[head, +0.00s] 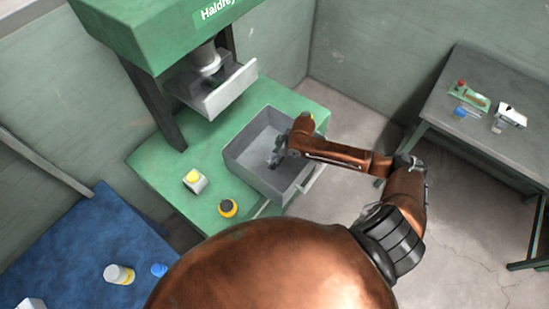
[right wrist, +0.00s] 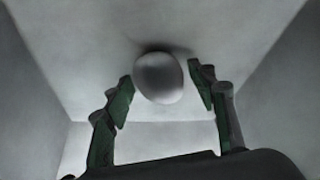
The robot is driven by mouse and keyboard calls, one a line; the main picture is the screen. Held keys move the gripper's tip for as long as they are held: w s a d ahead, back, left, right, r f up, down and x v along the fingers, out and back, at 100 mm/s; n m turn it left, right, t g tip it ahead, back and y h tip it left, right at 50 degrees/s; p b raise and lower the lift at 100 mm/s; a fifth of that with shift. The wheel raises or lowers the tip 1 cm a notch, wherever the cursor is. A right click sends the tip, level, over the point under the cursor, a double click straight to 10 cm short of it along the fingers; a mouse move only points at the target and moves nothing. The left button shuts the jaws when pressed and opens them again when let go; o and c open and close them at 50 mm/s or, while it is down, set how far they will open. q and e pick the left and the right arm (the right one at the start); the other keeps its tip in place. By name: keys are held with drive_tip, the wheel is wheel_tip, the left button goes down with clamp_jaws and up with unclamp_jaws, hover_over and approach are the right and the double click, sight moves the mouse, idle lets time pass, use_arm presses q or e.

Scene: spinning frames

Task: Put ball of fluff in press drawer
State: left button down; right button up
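The press drawer (head: 237,155) is an open grey box, pulled out on the green press table. My right gripper (head: 276,158) reaches down into it. In the right wrist view a pale grey rounded ball of fluff (right wrist: 159,78) lies at the drawer's floor or wall, with a shadow beside it. My right gripper's green-padded fingers (right wrist: 163,82) stand apart on both sides of the ball, with a visible gap at the right. In the head view I cannot make out the ball. My left gripper is not in view.
The green press (head: 150,35) with a grey tray (head: 222,92) stands behind the drawer. A yellow-topped piece (head: 194,180) and an orange-black round item (head: 228,208) sit left of the drawer. A blue surface (head: 70,245) lies lower left; a grey table (head: 470,75) stands right.

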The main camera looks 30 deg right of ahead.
drive_tip(key=shift+r, duration=0.15)
drive_tip(key=v, duration=1.2)
drive_tip(key=shift+p, duration=0.35)
drive_tip(key=shift+r, duration=0.1)
